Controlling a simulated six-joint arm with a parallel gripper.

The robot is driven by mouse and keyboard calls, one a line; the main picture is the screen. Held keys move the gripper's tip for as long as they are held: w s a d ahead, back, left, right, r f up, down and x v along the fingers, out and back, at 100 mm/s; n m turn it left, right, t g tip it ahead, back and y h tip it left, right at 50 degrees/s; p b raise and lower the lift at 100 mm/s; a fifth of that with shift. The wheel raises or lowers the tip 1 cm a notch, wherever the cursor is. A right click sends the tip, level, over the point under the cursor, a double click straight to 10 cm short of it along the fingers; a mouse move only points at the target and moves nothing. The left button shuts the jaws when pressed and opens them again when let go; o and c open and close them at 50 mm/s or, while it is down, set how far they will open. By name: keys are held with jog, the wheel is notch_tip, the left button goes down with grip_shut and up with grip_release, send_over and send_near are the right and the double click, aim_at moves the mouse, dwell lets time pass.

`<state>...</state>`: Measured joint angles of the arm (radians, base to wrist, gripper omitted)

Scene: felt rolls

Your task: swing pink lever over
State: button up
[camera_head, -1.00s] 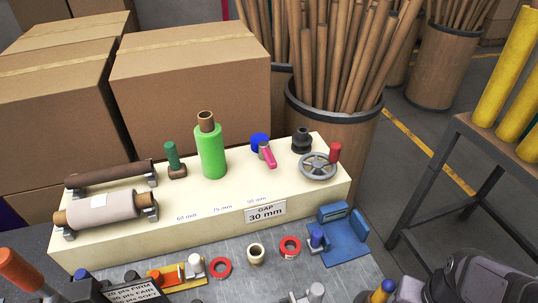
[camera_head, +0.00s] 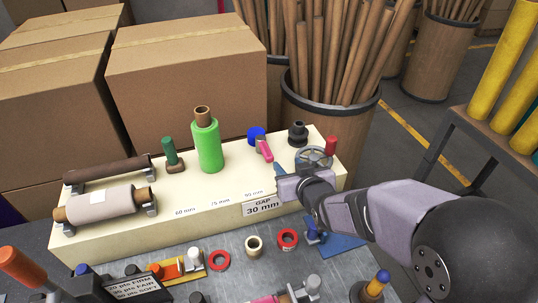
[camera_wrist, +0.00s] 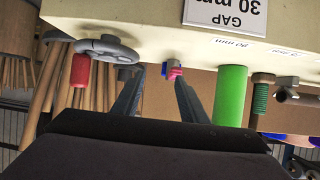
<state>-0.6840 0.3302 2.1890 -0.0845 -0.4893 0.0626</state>
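The pink lever (camera_head: 264,149) stands out from a blue hub (camera_head: 256,135) on top of the cream block (camera_head: 225,190). In the wrist view, the pink lever (camera_wrist: 175,72) shows small, beyond and between my fingertips, closer to the right finger. My gripper (camera_head: 279,171) is over the block's front edge, just right of and in front of the lever. In the wrist view, the two fingers of my gripper (camera_wrist: 157,80) are spread apart with nothing held between them.
A grey handwheel (camera_head: 314,157) with a red knob (camera_head: 331,146) stands right of the lever, close to my wrist. A black knob (camera_head: 297,134) is behind it. A green roll (camera_head: 207,145) stands to the left. Red rings and fixtures lie on the grey bench (camera_head: 235,265).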

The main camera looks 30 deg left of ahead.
aim_at(269, 154)
jog(key=a, duration=0.2)
jog(key=s+a+y, duration=0.1)
jog(key=shift+a+r+n, duration=0.15)
jog(key=shift+r+n, duration=0.2)
jog(key=shift+n, duration=0.05)
jog(key=shift+p+x, duration=1.4)
jog(key=shift+x, duration=2.2)
jog(key=shift+f, duration=0.1)
grip_shut()
